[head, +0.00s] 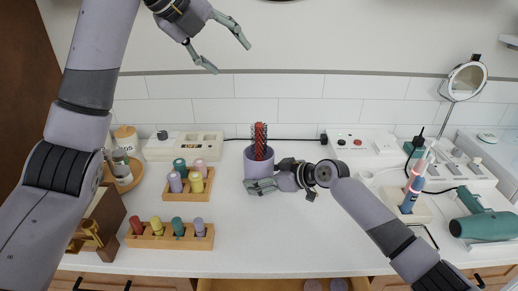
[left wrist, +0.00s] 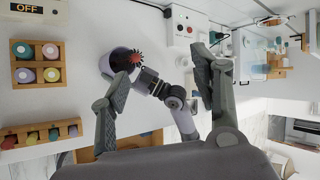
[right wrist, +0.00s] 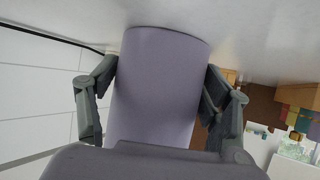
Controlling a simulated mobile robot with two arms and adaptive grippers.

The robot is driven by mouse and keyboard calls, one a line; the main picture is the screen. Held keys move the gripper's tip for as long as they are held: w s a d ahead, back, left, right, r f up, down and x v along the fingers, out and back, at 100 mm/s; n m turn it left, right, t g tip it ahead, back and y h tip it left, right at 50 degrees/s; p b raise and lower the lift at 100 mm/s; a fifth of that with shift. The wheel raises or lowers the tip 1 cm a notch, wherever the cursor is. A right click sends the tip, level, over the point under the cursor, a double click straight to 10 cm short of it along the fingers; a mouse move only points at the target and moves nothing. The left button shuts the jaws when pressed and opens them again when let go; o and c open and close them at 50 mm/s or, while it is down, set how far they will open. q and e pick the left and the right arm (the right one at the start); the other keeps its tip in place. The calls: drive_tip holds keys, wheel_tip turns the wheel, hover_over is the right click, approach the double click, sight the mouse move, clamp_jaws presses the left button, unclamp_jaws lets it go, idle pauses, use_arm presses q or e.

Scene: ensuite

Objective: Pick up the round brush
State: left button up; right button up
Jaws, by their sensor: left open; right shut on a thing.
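The round brush (head: 260,140) has a red core and dark bristles and stands upright in a purple cup (head: 258,168) on the white counter. Its lower part is hidden inside the cup. In the left wrist view the brush (left wrist: 133,58) shows from above. My right gripper (head: 262,186) is shut on the cup, and in the right wrist view its fingers lie on both sides of the cup wall (right wrist: 158,85). My left gripper (head: 231,58) is open and empty, high above and left of the brush. Its spread fingers also show in the left wrist view (left wrist: 160,78).
Wooden holders with coloured rollers (head: 188,186) (head: 170,238) stand left of the cup. An electric toothbrush (head: 412,190), a teal hair dryer (head: 486,226) and a round mirror (head: 467,81) are at the right. The counter's front middle is clear.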

sight(259, 126)
use_arm(q)
drive_tip(key=d+f+m+y, duration=0.1)
drive_tip(key=d+f+y, duration=0.1)
drive_tip(key=f, duration=0.3)
drive_tip(key=w+d+f+m+y, duration=0.1)
drive_tip(key=d+f+y, duration=0.1)
drive_tip(key=f, duration=0.4)
drive_tip(key=d+f+m+y, duration=0.2)
drive_tip(key=d+f, duration=0.1)
drive_tip(key=f, duration=0.2)
drive_tip(key=shift+w+f, duration=0.3)
drive_tip(key=shift+f, duration=0.1)
drive_tip(key=shift+w+x, duration=0.2)
drive_tip(key=shift+x, duration=2.9)
drive_tip(key=shift+a+r, duration=0.1)
drive_tip(key=shift+r, duration=0.05)
clamp_jaws()
